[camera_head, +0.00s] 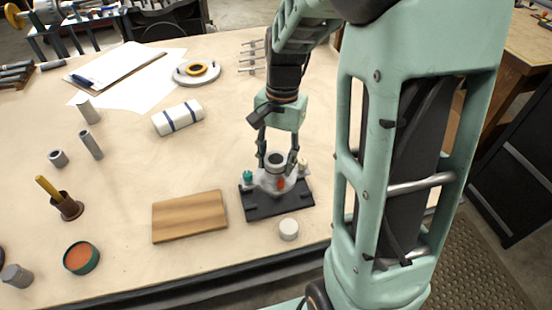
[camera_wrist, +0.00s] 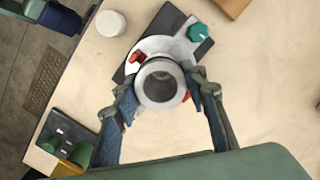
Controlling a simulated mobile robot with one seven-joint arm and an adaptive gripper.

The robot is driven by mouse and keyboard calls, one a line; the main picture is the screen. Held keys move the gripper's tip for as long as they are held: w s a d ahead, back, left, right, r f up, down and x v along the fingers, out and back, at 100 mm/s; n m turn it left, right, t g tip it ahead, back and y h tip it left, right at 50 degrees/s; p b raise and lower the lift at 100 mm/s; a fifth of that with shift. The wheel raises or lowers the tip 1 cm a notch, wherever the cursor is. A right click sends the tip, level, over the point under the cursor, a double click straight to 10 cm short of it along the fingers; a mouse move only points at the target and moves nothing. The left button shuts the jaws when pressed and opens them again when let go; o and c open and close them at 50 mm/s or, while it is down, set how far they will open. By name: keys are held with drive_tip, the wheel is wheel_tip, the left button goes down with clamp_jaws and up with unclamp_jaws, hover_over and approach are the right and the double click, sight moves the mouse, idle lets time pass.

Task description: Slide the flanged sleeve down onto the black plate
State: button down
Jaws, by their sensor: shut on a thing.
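The flanged sleeve is a grey open-topped tube (camera_head: 276,159), upright above the black plate (camera_head: 258,207). My gripper (camera_head: 277,166) is shut on it, one finger on each side. In the wrist view I look down into the bore of the sleeve (camera_wrist: 160,98), with my fingertips (camera_wrist: 164,90) beside it. A pale rounded body (camera_head: 266,184) with red marks lies under and around the tube, over the plate. I cannot tell whether the sleeve touches the plate, since the pale body hides its lower end. A teal knob (camera_head: 247,176) stands at the plate's left side.
A wooden board (camera_head: 189,216) lies left of the plate. A small white cylinder (camera_head: 288,229) stands just in front, near the table edge. A rolled white cloth (camera_head: 178,118) and a grey disc with a yellow ring (camera_head: 197,71) lie farther back. The tabletop between them is clear.

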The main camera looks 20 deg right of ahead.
drive_tip(key=shift+f+b, duration=1.75)
drive_tip(key=shift+f, duration=0.95)
idle(1.0)
drive_tip(key=c, duration=1.1)
unclamp_jaws()
drive_tip(key=shift+r+p, duration=2.15)
drive_tip(key=shift+r, duration=0.35)
